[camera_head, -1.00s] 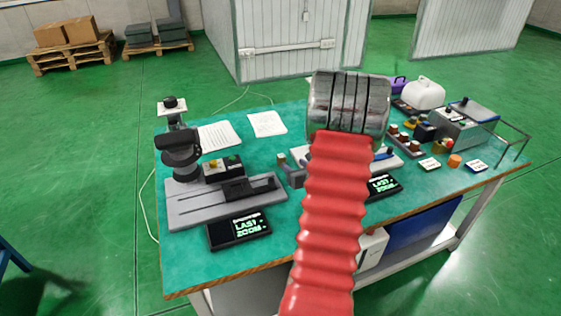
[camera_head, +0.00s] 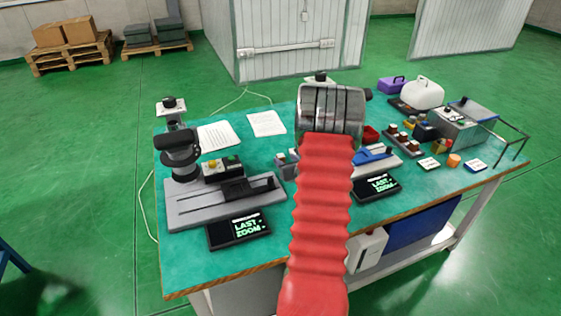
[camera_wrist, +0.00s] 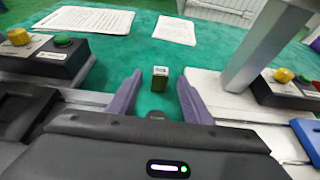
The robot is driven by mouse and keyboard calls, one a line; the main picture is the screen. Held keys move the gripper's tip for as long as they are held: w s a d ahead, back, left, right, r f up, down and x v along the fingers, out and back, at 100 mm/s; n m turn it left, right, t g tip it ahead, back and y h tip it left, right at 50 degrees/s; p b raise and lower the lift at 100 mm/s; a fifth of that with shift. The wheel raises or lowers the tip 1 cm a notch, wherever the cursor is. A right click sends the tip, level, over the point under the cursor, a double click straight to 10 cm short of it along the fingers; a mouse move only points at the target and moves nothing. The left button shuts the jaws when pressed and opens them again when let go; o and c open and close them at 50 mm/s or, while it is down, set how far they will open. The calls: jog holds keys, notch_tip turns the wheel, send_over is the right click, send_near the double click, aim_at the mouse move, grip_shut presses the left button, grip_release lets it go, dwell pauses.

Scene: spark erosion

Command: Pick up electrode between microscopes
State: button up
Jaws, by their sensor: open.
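In the wrist view a small block-shaped piece, likely the electrode (camera_wrist: 159,79), stands on the teal tabletop, with a pale top and dark greenish sides. My gripper (camera_wrist: 157,82) is open. Its two grey fingers reach forward on either side of the piece's line, and the piece appears between or just beyond their tips, apart from both. The left microscope (camera_head: 180,150) stands on a grey base in the head view. The right microscope is mostly hidden behind my red arm; part of its base (camera_head: 385,163) shows. The electrode is not clearly visible in the head view.
Microscope control boxes with yellow and green buttons flank my gripper in the wrist view (camera_wrist: 45,50) (camera_wrist: 288,88). A grey post (camera_wrist: 262,50) rises close on the right. Paper sheets (camera_wrist: 88,19) lie behind. Black displays (camera_head: 238,229) sit at the table's front.

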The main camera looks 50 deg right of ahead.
aim_at(281, 157)
jog(key=shift+x, duration=2.5)
jog(key=shift+s+f, duration=0.1)
jog(key=shift+c, duration=0.3)
grip_shut()
